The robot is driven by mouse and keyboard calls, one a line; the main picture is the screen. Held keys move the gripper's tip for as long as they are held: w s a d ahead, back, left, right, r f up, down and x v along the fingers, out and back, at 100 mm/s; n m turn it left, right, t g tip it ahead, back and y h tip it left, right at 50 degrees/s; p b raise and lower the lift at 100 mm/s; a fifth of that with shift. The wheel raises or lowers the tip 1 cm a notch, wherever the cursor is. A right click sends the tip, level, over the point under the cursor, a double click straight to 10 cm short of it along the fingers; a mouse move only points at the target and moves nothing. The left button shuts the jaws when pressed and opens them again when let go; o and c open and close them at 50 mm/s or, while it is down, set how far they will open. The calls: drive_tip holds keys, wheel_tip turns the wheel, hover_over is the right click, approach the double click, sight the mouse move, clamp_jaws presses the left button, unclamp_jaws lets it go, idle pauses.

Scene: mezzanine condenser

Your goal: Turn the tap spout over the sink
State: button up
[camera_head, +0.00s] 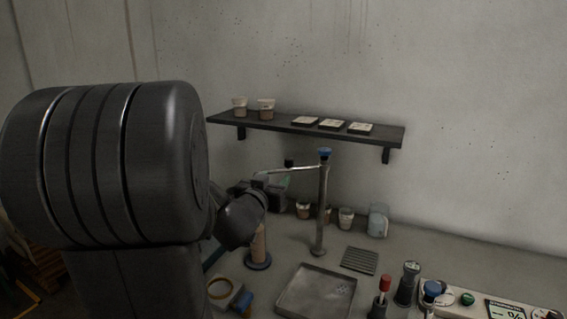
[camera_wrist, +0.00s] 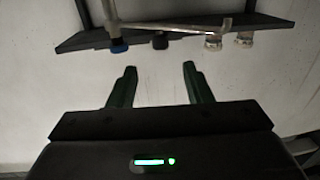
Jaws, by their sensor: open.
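The tap has an upright metal post (camera_head: 322,210) with a blue cap (camera_head: 324,152). Its thin spout (camera_head: 300,169) points left, with a dark knob (camera_head: 289,162) on it, and is not over the shallow grey sink (camera_head: 318,291) in front of the post. In the wrist view, the spout (camera_wrist: 180,24), blue cap (camera_wrist: 118,46) and dark knob (camera_wrist: 160,41) appear upside down beyond my fingertips. My gripper (camera_wrist: 158,68) is open, with nothing between its green fingers. In the head view it is near the spout, partly hidden by my arm; contact cannot be told.
A dark wall shelf (camera_head: 360,136) with cups and tiles is behind the tap. Several jars (camera_head: 346,217) stand behind the post. A drain grate (camera_head: 359,260), a red-topped item (camera_head: 384,285) and a panel (camera_head: 490,300) are at right. My arm hides much of the left.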

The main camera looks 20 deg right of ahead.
sight(288, 164)
drive_tip(key=p+x, duration=0.2)
drive_tip(key=x, duration=1)
drive_tip(key=shift+w+d+f, duration=0.1)
drive_tip(key=shift+w+d, duration=0.1)
drive_tip(key=shift+w, duration=0.05)
drive_tip(key=shift+c, duration=0.2)
clamp_jaws()
